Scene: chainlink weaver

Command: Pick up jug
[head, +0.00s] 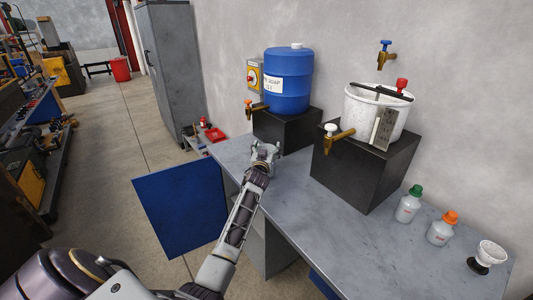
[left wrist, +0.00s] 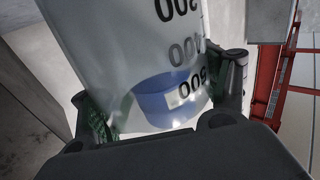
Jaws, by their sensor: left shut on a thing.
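The jug (left wrist: 110,40) is a clear, translucent vessel with dark graduation numbers that appear upside down in the left wrist view. My left gripper (head: 264,153) is shut on it, with one finger on each side of its wall. In the head view the gripper is over the left end of the grey workbench, in front of the blue barrel, and the jug is hard to make out there. The jug's rim and base are not clear. A blue shape shows through its wall. My right gripper is in neither view.
The blue barrel (head: 289,80) with a brass tap stands on a black block (head: 287,132). A white bucket (head: 377,108) with a tap stands on another block (head: 364,168). Two capped bottles (head: 408,207) (head: 442,231) and a white funnel-like piece (head: 490,254) are at the right. The bench (head: 310,215) front is clear.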

